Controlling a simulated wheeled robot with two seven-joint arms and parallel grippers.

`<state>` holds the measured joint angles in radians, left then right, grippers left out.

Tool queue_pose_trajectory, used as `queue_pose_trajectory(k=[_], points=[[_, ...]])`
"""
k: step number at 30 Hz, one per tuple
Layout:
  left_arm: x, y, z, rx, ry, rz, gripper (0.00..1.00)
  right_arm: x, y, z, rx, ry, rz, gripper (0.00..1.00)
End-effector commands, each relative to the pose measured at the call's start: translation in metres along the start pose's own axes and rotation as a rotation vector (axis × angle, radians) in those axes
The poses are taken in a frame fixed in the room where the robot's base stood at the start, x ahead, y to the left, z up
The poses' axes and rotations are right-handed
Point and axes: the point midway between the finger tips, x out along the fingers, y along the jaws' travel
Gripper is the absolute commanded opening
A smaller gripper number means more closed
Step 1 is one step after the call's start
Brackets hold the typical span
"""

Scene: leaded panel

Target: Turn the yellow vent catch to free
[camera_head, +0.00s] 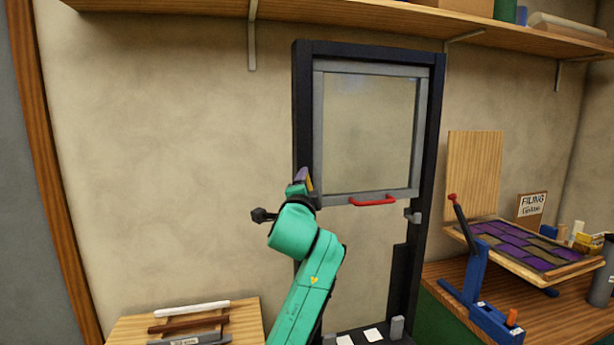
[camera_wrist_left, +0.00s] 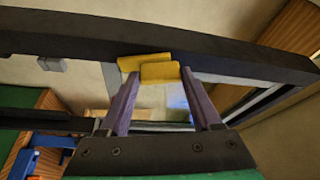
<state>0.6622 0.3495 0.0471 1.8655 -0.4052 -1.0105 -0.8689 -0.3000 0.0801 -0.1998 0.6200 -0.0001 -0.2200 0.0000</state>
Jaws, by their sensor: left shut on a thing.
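The yellow vent catch (camera_wrist_left: 160,71) sits at the dark frame post in the left wrist view, between the tips of my left gripper's purple fingers (camera_wrist_left: 158,84). The left gripper is shut on it. In the head view, my left gripper (camera_head: 303,178) is at the left post of the dark frame (camera_head: 302,110), beside the lower left corner of the grey-edged glass panel (camera_head: 368,130). Only a sliver of the catch (camera_head: 310,184) shows there; the fingers hide the rest. The catch's exact angle is hard to tell. My right gripper is not in view.
A red handle (camera_head: 372,200) is on the panel's lower rail, and a grey block (camera_head: 413,216) is on the right post. A wooden shelf (camera_head: 340,22) runs above. A bench (camera_head: 540,312) with a blue lever tool (camera_head: 480,290) stands right.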

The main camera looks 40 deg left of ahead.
Motion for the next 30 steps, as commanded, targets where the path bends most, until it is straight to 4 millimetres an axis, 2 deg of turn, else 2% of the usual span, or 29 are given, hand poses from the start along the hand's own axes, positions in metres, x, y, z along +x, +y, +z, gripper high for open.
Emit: queue_pose_trajectory(k=[12,30], points=[[0.0000,-0.0025,0.0007,0.228,-0.003,0.092,0.09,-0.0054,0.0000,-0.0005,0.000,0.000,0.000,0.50],[0.0002,-0.0023,0.0005,0.273,-0.003,0.112,0.09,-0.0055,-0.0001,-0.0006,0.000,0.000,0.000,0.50]])
